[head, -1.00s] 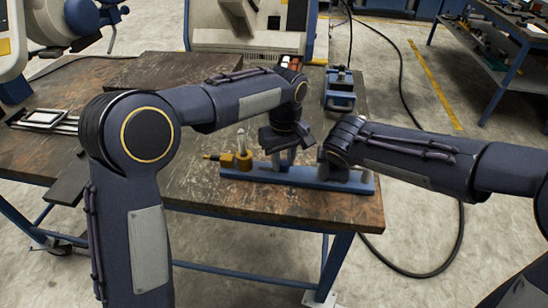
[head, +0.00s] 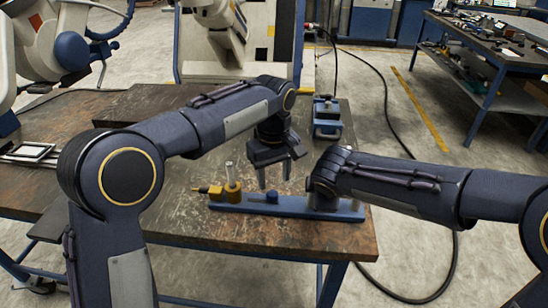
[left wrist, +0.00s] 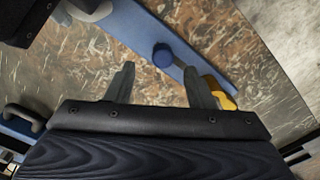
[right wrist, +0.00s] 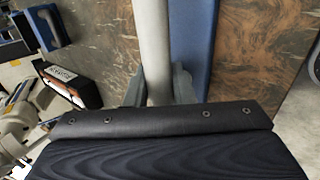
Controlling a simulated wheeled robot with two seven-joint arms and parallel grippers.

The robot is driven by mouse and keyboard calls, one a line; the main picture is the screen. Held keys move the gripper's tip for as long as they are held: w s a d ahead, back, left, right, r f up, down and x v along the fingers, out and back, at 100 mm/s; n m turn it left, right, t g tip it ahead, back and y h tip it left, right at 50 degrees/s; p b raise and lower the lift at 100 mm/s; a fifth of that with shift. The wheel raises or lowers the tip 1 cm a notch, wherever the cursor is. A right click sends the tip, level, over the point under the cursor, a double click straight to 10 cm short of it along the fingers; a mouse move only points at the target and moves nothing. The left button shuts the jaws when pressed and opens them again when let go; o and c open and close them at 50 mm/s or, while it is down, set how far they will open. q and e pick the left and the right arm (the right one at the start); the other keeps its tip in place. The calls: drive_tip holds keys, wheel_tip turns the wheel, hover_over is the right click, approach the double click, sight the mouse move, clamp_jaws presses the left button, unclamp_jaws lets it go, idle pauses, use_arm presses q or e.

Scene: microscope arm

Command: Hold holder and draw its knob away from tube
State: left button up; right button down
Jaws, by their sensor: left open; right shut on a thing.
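The holder is a long blue bar (head: 340,214) on the table. The knob also shows in the left wrist view (left wrist: 163,55). My left gripper (head: 274,176) is open and empty above the knob, pointing down. My right gripper (right wrist: 159,88) is shut on the holder's grey post (right wrist: 153,45) near the bar's right end; in the head view, my arm partly hides this grip.
A blue device (head: 327,120) stands on the table behind the holder. A framed flat item (head: 30,152) lies at the far left. The table's front edge is close in front of the bar. A dark cable runs over the floor at the right.

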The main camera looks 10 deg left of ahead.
sight(274, 194)
drive_tip(key=shift+r, duration=0.15)
use_arm(q)
wheel_tip(274, 194, up, 7)
idle(0.4)
use_arm(e)
drive_tip(key=c, duration=1.1)
unclamp_jaws()
drive_tip(key=shift+c, duration=0.2)
